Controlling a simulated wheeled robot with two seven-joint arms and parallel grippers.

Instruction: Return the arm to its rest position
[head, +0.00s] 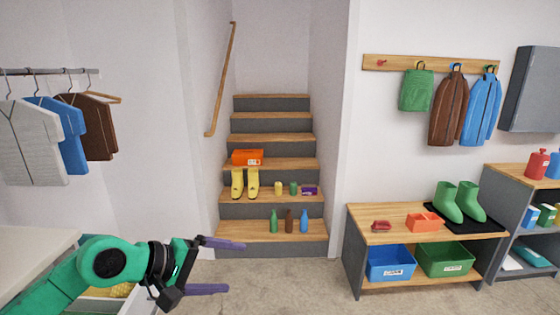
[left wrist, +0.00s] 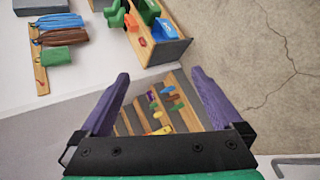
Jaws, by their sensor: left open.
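My left arm is green and comes in from the lower left of the head view. Its gripper (head: 218,266) has two purple fingers spread apart, with nothing between them. It hangs in front of the stairs, left of the bench. In the left wrist view the open fingers (left wrist: 158,105) frame the distant stairs (left wrist: 175,90), and nothing is held. My right arm and gripper are not in view.
A drawer unit (head: 143,300) stands close by my left arm. The stairs (head: 240,229) hold bottles, yellow boots and an orange box. A bench (head: 392,216) with bins stands right. Bare floor (head: 290,285) lies between.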

